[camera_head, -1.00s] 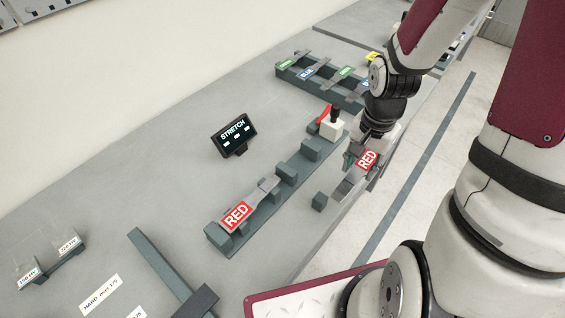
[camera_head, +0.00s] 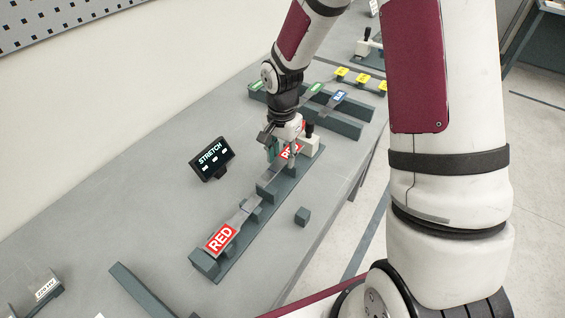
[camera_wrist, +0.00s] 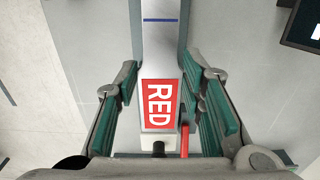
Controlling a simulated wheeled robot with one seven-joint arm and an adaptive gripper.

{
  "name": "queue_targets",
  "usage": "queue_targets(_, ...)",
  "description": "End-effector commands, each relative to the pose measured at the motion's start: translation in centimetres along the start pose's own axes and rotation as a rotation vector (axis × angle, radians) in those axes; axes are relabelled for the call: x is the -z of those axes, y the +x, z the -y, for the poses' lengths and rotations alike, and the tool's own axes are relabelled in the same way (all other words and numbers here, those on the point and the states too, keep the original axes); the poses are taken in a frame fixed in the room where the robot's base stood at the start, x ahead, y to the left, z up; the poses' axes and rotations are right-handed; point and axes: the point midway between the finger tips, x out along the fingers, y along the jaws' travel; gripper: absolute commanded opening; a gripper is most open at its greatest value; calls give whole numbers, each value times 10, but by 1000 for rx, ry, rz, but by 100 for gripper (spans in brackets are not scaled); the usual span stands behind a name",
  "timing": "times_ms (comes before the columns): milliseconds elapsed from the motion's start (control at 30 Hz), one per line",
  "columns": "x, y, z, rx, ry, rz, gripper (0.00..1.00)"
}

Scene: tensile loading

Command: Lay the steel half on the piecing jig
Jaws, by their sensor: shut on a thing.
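My gripper (camera_head: 281,158) is shut on a steel half with a red RED label (camera_head: 291,150), over the far right part of the piecing jig (camera_head: 233,262). In the wrist view the held half (camera_wrist: 160,60) runs lengthwise between the green finger pads, label up, with a blue line across it. A second RED-labelled steel half (camera_head: 221,238) lies on the near left end of the jig. The held half is roughly in line with it. My gripper hides part of the held half, and I cannot tell whether it touches the jig.
A white block with a black knob (camera_head: 309,137) stands at the jig's far end. A small dark block (camera_head: 302,216) is on the bench to the right. The STRETCH display (camera_head: 212,158) stands left of the jig. A rack with labelled pieces (camera_head: 337,120) is behind.

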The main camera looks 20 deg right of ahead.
Motion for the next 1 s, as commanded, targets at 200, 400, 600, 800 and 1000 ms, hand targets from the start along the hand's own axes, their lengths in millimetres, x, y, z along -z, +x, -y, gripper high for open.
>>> queue_targets(200,-1,26,-2,-2,0,3,0)
queue_targets(400,0,32,-1,0,0,1,0)
queue_targets(600,0,33,-1,-1,0,1,0)
queue_targets(800,0,34,-1,-1,0,1,56)
queue_targets(1000,0,34,-1,-1,0,1,56)
